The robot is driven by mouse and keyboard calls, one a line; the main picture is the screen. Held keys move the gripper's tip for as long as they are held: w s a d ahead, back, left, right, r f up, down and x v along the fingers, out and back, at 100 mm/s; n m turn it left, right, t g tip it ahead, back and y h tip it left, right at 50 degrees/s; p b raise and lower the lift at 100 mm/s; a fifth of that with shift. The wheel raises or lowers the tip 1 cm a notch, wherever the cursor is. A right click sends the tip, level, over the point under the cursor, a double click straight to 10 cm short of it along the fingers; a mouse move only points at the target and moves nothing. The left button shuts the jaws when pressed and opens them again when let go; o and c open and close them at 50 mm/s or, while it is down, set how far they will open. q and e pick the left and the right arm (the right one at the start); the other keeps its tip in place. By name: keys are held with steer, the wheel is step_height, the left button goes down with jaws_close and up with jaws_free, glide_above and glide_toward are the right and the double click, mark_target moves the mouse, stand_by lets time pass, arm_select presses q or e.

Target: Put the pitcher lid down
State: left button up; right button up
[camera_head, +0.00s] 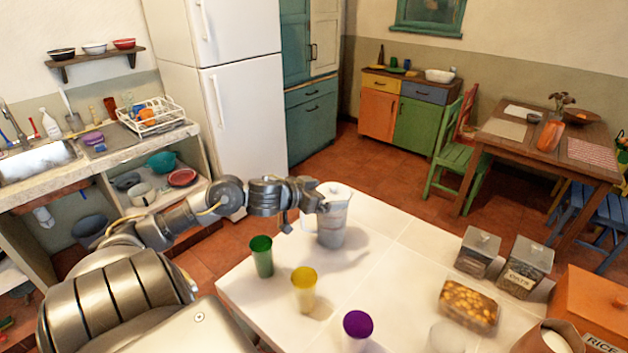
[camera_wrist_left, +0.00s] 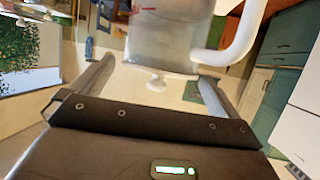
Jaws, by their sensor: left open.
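The clear pitcher (camera_head: 331,228) stands upright on the white table near its far edge. Its white lid (camera_head: 335,188) sits on its top. In the left wrist view the pitcher (camera_wrist_left: 170,35) appears upside down, with its white handle (camera_wrist_left: 238,40) to the right and the lid's small knob (camera_wrist_left: 157,82) between my fingers. My left gripper (camera_head: 318,195) is beside the pitcher's top at the left. It is open, with its fingers (camera_wrist_left: 155,88) spread on either side of the knob and apart from it. My right gripper is not in view.
Green (camera_head: 262,257), yellow (camera_head: 305,289) and purple (camera_head: 357,331) cups stand on the table in front of the pitcher. Lidded canisters (camera_head: 525,268) and a box of brown food (camera_head: 468,305) stand to the right. The table between cups and canisters is bare.

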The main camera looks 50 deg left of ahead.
arm_select(q)
steer(key=d+v, duration=0.1)
steer(key=v, duration=0.9)
steer(key=shift+s+a+f, duration=0.25)
steer(key=shift+s+a, duration=0.2)
steer(key=shift+s, duration=0.05)
